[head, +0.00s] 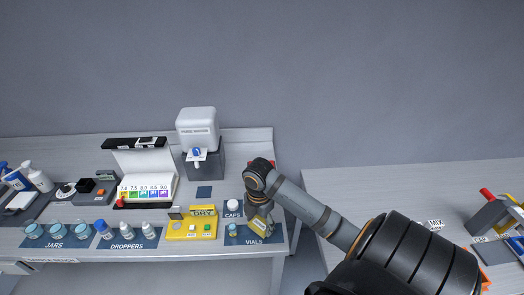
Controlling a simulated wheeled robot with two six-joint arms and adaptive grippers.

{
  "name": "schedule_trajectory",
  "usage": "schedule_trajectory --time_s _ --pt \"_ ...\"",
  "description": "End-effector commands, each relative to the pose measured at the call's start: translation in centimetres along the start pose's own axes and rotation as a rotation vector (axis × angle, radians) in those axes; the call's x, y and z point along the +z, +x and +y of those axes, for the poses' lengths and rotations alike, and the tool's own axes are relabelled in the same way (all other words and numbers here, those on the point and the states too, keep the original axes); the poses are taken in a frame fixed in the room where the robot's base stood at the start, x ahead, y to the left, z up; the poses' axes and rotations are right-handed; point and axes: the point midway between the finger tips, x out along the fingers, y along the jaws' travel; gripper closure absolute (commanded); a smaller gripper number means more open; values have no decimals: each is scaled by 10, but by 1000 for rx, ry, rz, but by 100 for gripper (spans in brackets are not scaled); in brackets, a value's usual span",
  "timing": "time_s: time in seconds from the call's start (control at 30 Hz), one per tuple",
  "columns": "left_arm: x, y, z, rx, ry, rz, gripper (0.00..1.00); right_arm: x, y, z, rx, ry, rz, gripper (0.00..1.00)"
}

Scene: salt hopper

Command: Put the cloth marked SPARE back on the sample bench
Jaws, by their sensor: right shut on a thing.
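My right gripper (258,217) is at the right end of the sample bench (262,142), over the mat marked VIALS. It is shut on a small, pale yellowish thing (262,224), which looks like the cloth. No SPARE mark can be read on it, and the wrist hides part of it. I cannot tell whether it touches the bench. My left gripper is out of view.
Close left of the gripper stand a white CAPS pot (233,207), a small vial (233,230) and a yellow DRY tray (192,226). Droppers (104,229) and jars (55,229) line the front. A gap separates the right-hand table (340,185).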

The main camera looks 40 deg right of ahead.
Motion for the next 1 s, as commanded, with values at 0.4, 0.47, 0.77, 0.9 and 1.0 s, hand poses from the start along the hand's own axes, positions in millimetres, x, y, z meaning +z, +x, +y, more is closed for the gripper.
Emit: schedule_trajectory --time_s 0.4,0.47,0.77,0.9,1.0 --pt "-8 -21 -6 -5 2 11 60 9 34 -2 1 1 3 49" --pt "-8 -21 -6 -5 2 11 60 10 38 -2 1 -1 0 49" --pt "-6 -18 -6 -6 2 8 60 10 43 -2 2 -2 0 49" --pt "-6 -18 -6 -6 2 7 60 10 42 -2 2 -2 -1 20" --pt "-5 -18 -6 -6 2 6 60 10 42 -2 2 -2 -1 12"
